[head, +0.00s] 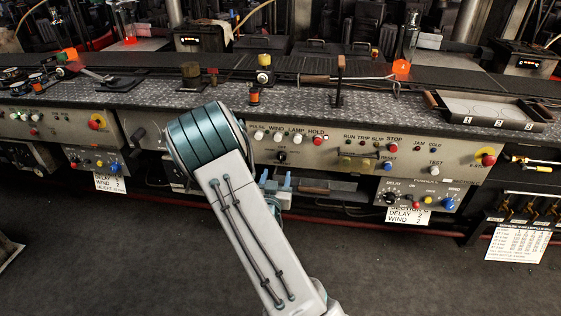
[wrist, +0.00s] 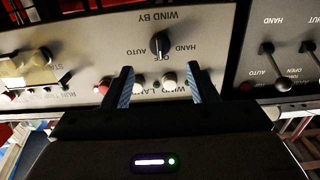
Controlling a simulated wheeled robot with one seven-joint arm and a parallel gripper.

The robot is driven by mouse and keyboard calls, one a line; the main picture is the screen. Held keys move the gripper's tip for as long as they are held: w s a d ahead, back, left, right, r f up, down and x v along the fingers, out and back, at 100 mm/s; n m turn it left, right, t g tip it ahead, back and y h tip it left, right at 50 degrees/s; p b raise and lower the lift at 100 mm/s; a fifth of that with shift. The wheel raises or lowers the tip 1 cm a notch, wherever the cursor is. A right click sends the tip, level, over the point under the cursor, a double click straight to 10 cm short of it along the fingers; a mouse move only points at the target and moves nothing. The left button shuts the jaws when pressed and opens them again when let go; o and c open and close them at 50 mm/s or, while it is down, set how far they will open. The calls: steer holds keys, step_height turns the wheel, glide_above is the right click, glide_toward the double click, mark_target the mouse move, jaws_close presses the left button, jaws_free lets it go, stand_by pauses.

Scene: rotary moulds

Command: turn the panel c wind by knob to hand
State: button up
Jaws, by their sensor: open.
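The black wind-by knob (wrist: 160,43) sits on the pale panel in the wrist view, upside down, among the labels AUTO, OFF and HAND. Its pointer seems to lie near OFF, but is too small to be sure. In the head view a black knob (head: 282,156), which looks like the same one, sits below the WIND and LAMP buttons. My gripper (wrist: 160,70) is open and empty. Its two blue fingers stand apart, below the knob in the wrist view, and do not touch it. In the head view the fingers (head: 275,183) show low in front of the panel, beside my arm.
A red button (wrist: 102,87) and two white buttons lie near the fingers. Levers (wrist: 267,49) stand on the neighbouring panel to the right. In the head view a lower box with knobs (head: 421,197) juts out at right, and a tray (head: 432,100) rests on the bench top.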

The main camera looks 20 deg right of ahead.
mark_target(281, 159)
steer(key=x, duration=0.8)
steer(key=shift+w+d, duration=0.1)
steer(key=shift+d, duration=0.05)
steer(key=c, duration=1)
